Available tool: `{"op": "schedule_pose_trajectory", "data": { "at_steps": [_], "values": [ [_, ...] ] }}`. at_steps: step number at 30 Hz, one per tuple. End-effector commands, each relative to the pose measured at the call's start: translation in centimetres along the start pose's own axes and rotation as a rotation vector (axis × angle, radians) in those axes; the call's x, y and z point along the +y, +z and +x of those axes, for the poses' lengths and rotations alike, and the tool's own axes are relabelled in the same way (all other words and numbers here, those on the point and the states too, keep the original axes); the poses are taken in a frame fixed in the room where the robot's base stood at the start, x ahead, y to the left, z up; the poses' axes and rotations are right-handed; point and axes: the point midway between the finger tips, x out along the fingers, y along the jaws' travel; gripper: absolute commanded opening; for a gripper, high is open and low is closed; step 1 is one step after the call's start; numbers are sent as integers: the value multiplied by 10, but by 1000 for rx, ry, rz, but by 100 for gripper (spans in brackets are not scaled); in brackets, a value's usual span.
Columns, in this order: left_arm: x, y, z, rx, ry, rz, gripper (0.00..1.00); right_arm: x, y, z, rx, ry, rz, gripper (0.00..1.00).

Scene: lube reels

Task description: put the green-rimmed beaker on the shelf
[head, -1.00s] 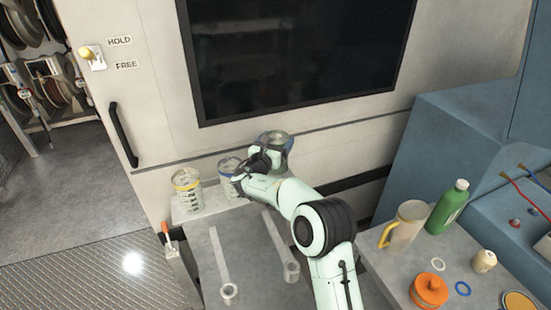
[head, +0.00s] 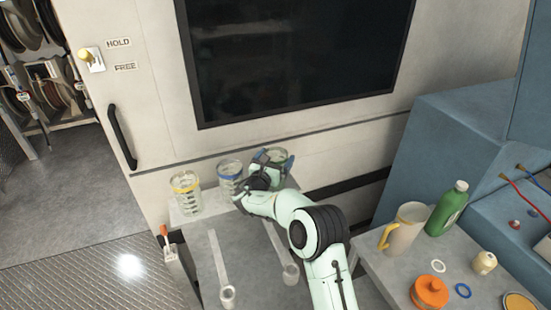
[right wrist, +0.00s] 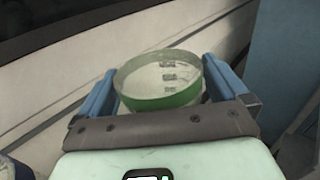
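The green-rimmed beaker (right wrist: 160,85) stands upright between the two blue fingers of my right gripper (right wrist: 160,82) in the right wrist view. The fingers lie against its sides. In the head view, the beaker (head: 272,155) is at the right end of a row on the pale shelf (head: 186,217) along the machine's front. My right gripper (head: 276,163) and wrist hide its lower part, so I cannot tell whether its base touches the shelf. My left gripper is not in view.
A yellow-rimmed beaker (head: 186,195) and a blue-rimmed beaker (head: 230,178) stand on the shelf to the left. A side table holds a yellow-handled jug (head: 405,230), a green bottle (head: 448,208) and an orange pot (head: 429,292). The dark window panel (head: 295,55) is behind.

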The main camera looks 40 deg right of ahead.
Motion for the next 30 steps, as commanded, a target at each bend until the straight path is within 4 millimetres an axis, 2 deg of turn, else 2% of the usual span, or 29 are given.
{"op": "schedule_pose_trajectory", "data": {
  "at_steps": [9, 14, 18, 24, 30],
  "values": [
    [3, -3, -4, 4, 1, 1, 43, 0, 8, 1, -1, -2, 2, 100],
    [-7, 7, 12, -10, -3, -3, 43, 0, 2, -26, -1, 5, 0, 100],
    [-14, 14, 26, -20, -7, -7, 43, 0, 0, -58, 1, 5, -1, 100],
    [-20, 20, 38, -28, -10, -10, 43, 0, 2, -97, 0, 3, 0, 100],
    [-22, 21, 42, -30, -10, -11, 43, 0, 4, -117, 0, 0, 0, 100]
  ]
}}
